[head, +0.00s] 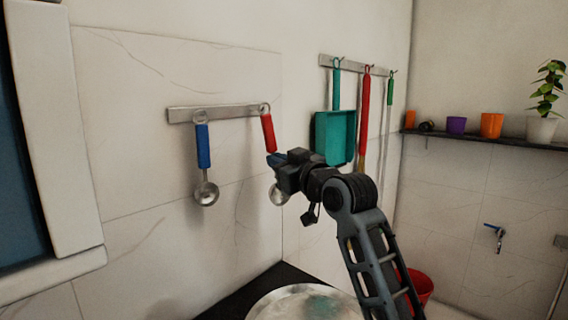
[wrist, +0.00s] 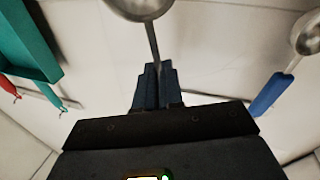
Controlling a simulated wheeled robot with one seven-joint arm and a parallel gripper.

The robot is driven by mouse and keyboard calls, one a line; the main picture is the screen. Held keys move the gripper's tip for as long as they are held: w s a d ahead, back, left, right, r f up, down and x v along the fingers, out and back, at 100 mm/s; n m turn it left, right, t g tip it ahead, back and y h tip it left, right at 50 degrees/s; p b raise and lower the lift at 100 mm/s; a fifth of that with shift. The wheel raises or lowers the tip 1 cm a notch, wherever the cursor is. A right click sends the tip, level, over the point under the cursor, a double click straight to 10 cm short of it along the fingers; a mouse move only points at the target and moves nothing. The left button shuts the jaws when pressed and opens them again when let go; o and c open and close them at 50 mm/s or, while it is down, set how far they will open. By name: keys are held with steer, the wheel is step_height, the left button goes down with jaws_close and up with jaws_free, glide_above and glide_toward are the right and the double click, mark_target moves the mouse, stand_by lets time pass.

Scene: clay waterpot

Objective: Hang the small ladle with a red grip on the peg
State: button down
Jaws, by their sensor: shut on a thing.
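The small ladle with a red grip (head: 268,133) is at the right end of the short metal rail (head: 235,111), bowl down and its grip slightly tilted. Its top ring overlaps the right peg (head: 265,106) in the head view; I cannot tell whether the ring is around the peg or in front of it. My gripper (head: 273,160) is shut on the ladle just below the red grip. In the wrist view the ladle's stem (wrist: 153,45) runs between my fingers (wrist: 154,70), with the bowl at the top edge. The red grip is hidden there.
A ladle with a blue grip (head: 203,147) hangs from the same rail, to the left. A teal dustpan (head: 336,137) and red and green handles hang on another rail to the right. A basin (head: 300,303) stands below. The wall between the ladles is clear.

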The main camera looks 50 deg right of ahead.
steer(key=shift+w+a+f+b, duration=0.1)
steer(key=shift+w+f+b, duration=0.2)
steer(key=shift+w, duration=0.9)
steer(key=shift+w+f+b, duration=0.1)
steer(key=shift+w+f, duration=0.3)
steer(key=shift+w, duration=0.75)
steer(key=c, duration=1.2)
jaws_free()
steer(key=shift+s, duration=0.1)
steer(key=b+v, duration=0.1)
steer(key=v, duration=0.6)
steer(key=shift+s, duration=0.3)
